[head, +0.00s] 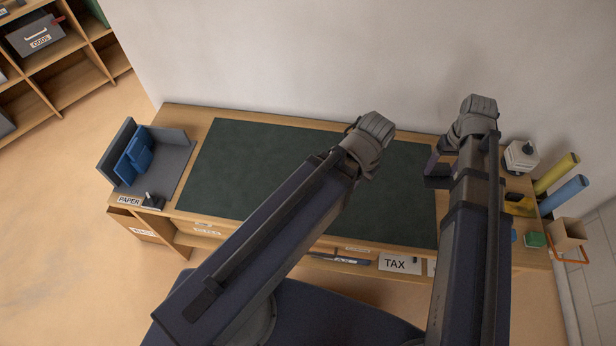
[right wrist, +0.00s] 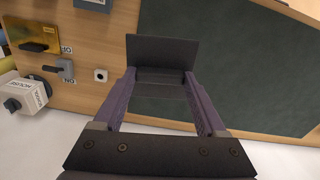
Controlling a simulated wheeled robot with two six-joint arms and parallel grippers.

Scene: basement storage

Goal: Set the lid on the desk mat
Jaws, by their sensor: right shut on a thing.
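The desk mat (head: 260,165) is a dark green sheet covering most of the wooden desk top. It also shows in the right wrist view (right wrist: 235,60). My right gripper (head: 437,165) is over the right edge of the mat in the head view. It is shut on the dark lid (right wrist: 163,50), which shows between its two purple fingers in the right wrist view. The lid looks like a flat dark plate with a second, angled face. The gap between lid and mat is hard to judge. My left arm reaches over the mat, and its gripper is hidden behind the wrist.
A grey tray (head: 178,165) with blue blocks stands at the desk's left end. A white box with a knob (head: 521,156), a yellow plate (head: 518,204) and a green block (head: 535,240) are at the right end. The left part of the mat is bare.

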